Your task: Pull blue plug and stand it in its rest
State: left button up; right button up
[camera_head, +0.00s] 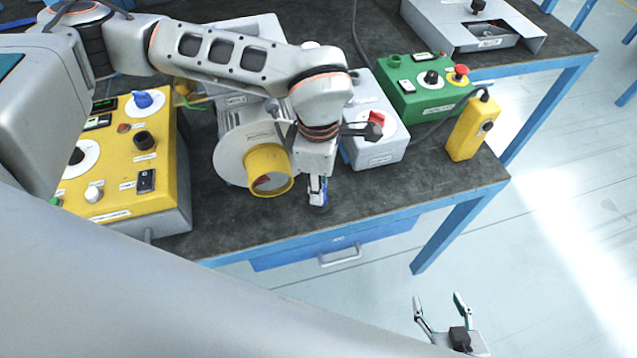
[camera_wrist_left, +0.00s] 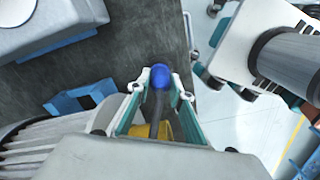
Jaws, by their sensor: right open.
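A blue plug (camera_wrist_left: 158,76) with a dark stem or cable sits between the fingertips of my left gripper (camera_wrist_left: 164,84) in the left wrist view. The fingers are drawn in against it. In the head view, my left gripper (camera_head: 318,191) points down beside the blower's yellow ring (camera_head: 268,170), above the bench's front part, with a little blue between its fingers. Whether the plug touches anything below is hidden. A blue notched bracket (camera_wrist_left: 82,97), perhaps the rest, stands on the dark bench in the left wrist view. My right gripper (camera_head: 442,310) is open and empty, off the bench's front right.
A yellow control box (camera_head: 165,170) stands left of the blower. A grey box with a red switch (camera_head: 383,150), a green box (camera_head: 425,95) and a yellow pendant (camera_head: 468,130) stand to the right. Bare bench top (camera_head: 420,195) lies at the front right.

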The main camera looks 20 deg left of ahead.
pick_arm(q)
jog(key=shift+o, duration=1.3)
notch_tip(320, 180, up, 12)
